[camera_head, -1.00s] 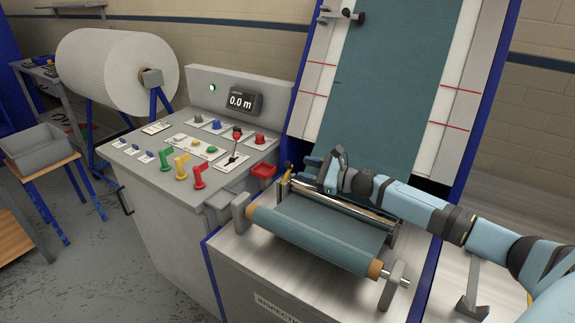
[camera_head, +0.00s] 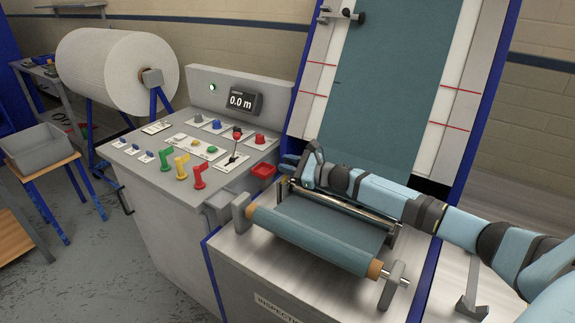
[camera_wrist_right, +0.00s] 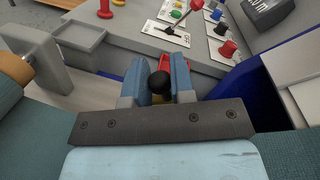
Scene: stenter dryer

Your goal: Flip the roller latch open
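The roller latch shows in the right wrist view as a black round knob (camera_wrist_right: 159,82) with a bit of yellow below it. It sits between the two blue fingers of my right gripper (camera_wrist_right: 162,74). The fingers stand apart, one on each side of the knob. I cannot tell whether they touch it. In the head view my right gripper (camera_head: 290,165) is at the left rear end of the roller unit and hides most of the latch. The metal roller (camera_head: 345,208) lies across the teal fabric. My left gripper is not in view.
A fabric roll (camera_head: 315,241) lies at the front of the inspection table. The tall fabric board (camera_head: 385,80) rises behind.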

